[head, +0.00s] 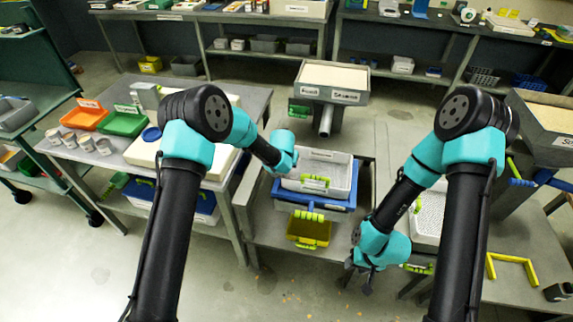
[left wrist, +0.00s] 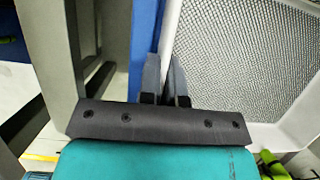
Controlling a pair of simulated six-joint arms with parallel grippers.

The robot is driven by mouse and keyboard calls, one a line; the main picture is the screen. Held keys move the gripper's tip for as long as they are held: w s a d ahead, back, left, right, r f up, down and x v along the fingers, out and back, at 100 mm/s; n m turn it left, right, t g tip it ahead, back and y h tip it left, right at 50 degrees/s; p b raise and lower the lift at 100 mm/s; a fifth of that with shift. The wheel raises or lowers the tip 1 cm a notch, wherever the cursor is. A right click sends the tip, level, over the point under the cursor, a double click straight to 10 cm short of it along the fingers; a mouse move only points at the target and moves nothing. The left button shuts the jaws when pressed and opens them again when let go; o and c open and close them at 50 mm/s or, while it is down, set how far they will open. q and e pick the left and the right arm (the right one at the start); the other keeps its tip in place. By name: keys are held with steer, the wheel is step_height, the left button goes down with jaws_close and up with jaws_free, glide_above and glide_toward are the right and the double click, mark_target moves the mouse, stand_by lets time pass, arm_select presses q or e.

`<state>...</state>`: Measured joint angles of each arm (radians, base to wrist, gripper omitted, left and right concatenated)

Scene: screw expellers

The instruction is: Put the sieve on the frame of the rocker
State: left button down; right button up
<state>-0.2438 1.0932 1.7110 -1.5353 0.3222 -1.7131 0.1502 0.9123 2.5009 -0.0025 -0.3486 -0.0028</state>
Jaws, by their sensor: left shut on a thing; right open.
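The sieve (head: 343,188), a pale tray with a mesh floor and a yellow-green handle, is over the blue frame of the rocker (head: 325,206) in the middle of the head view. I cannot tell whether it rests fully on the frame or hovers slightly. My left gripper (head: 289,172) is at the sieve's left side. In the left wrist view my left gripper (left wrist: 166,82) is shut on the sieve's pale side wall, with the mesh (left wrist: 240,60) to the right and blue to the left. My right gripper (head: 362,279) is open, low at the right and apart from the sieve.
A yellow bin (head: 309,234) sits below the rocker. A grey hopper with a spout (head: 332,82) stands behind it. Another mesh tray (head: 430,215) lies on the right table, near my right arm. The left table holds an orange bin (head: 88,117), a green bin (head: 123,122) and several cups.

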arm_select(q)
steer(key=shift+f, duration=0.2)
steer(key=c, duration=1.3)
jaws_free()
steer(key=v, duration=1.2)
steer(key=shift+s, duration=0.1)
